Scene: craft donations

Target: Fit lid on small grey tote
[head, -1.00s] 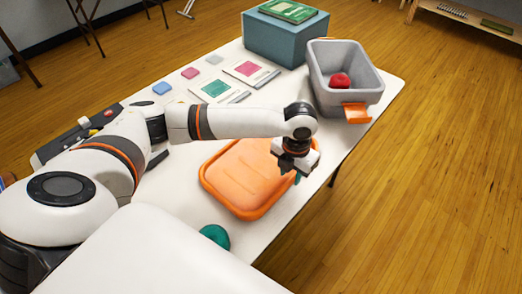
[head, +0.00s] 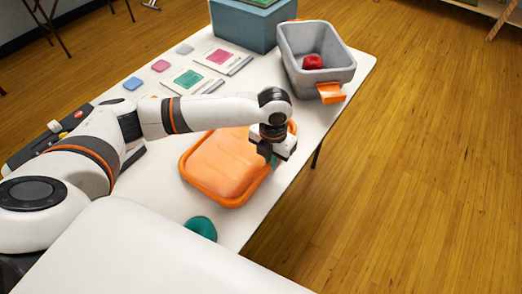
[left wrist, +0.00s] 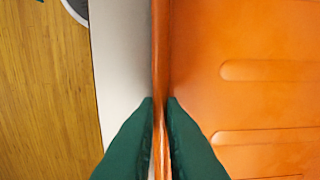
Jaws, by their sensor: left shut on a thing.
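The orange lid (head: 225,165) lies on the white table in the head view, near its right edge. My left gripper (head: 274,160) is at the lid's right edge. In the left wrist view its green fingertips (left wrist: 160,110) are on either side of the lid's rim, shut on it, and the lid's ribbed face (left wrist: 250,80) fills the right side. The small grey tote (head: 312,75) stands open at the table's far right, with a red item (head: 312,62) inside and an orange latch (head: 331,93) on its near end. My right gripper is not in view.
A blue box (head: 245,25) stands behind, left of the tote. Cards (head: 188,78) and small coloured pads (head: 133,83) lie on the left of the table. A teal round item (head: 201,228) sits near the front edge. Table space is clear between lid and tote.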

